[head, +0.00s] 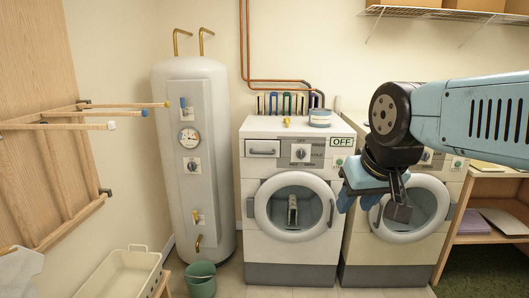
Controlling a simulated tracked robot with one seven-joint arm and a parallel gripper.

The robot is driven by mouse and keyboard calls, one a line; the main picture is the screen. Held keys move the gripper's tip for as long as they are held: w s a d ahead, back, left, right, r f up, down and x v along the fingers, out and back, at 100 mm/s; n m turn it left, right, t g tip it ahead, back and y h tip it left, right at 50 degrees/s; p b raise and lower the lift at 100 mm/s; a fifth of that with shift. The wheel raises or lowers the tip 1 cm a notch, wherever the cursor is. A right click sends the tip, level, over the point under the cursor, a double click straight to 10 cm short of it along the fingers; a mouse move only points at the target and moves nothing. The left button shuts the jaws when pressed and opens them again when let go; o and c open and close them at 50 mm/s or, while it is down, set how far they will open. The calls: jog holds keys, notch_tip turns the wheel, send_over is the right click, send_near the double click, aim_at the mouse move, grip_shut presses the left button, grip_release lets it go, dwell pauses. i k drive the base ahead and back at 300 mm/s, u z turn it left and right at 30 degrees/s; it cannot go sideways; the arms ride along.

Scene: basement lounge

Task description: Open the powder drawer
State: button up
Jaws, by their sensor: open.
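The powder drawer (262,148) is a flat front with a bar handle at the top left of the left white washing machine (292,255). It looks closed, flush with the panel. A dial and a sign reading OFF are to its right. My gripper (385,210) hangs in front of the right machine (385,272), to the right of the drawer and lower in the picture. It is open and apart from the drawer, with nothing seen between its fingers. My wrist and gripper hide the upper left of the right machine.
A white boiler (192,165) stands left of the left machine. A green bucket (201,279) and a cream basket (122,271) are on the left. Wooden rods (90,126) stick out from the left wall. A tin (320,118) stands on the left machine. Wooden shelves (493,205) are right.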

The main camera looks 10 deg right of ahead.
aim_at(255, 148)
jog(key=z, duration=0.1)
jog(key=i, duration=0.95)
jog(key=z, duration=0.2)
